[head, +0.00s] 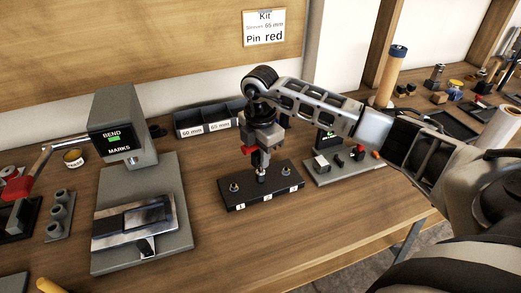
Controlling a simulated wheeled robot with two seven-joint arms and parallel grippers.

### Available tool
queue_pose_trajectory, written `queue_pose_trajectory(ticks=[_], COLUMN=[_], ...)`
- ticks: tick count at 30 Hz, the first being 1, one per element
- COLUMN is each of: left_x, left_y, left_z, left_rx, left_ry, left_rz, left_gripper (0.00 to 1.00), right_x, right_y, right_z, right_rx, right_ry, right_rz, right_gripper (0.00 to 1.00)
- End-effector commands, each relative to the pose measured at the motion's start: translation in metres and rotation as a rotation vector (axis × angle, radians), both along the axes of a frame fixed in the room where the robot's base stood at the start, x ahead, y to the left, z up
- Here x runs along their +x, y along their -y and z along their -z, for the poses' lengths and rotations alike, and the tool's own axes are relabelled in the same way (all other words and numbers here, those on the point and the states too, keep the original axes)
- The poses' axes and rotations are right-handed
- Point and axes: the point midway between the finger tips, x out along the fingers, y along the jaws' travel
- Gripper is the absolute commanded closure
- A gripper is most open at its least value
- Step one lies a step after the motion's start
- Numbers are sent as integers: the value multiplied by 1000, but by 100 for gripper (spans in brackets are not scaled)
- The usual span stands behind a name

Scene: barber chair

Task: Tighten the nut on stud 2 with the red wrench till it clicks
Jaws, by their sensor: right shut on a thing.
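A black block (236,201) on the bench carries three studs in a row above white number labels. Stud 2 is the middle one (262,179), directly under my right gripper (262,148). My right gripper points down and is shut on the red wrench (254,160), whose red parts show around the jaws. The wrench's lower end is at or just above stud 2; I cannot tell whether it is seated on the nut, which is hidden. The outer studs, at left (234,187) and right (286,170), stand clear. My left gripper is not in view.
A grey bending machine (127,130) with a green display stands left. Sleeve bins (190,122) marked 60 mm and 65 mm stand behind the block. A grey fixture plate (345,173) with small parts sits close right. Bare bench lies in front of the block.

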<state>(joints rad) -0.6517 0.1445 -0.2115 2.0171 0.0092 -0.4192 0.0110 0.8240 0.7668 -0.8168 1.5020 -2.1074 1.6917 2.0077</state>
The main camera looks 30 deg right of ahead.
Motion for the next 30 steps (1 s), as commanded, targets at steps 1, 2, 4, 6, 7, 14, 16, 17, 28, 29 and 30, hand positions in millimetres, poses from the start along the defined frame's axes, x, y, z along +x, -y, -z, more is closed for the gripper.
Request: queue_pose_trajectory(ticks=[1,2,4,6,7,14,16,17,28,29,30], left_x=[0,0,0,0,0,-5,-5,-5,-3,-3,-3], left_y=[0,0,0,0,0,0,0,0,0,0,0], left_z=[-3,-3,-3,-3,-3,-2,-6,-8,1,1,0], left_rx=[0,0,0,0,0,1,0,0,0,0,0], left_ry=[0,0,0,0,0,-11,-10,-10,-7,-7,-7], left_rz=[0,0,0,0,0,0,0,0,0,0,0], left_gripper=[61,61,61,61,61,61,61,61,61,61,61], right_x=[1,0,0,0,1,0,0,0,1,1,1], right_y=[0,0,0,0,0,1,1,1,1,1,1], right_z=[-2,-2,-1,-1,-1,-1,-2,-2,-1,-1,-2], right_rx=[0,0,1,1,1,1,1,1,0,0,0], right_ry=[1,1,1,1,1,1,0,-1,2,2,3], right_rz=[28,39,55,58,58,73,114,138,-139,-149,-154], right_gripper=[100,100,100,100,100,100,100,100,100,100,100])
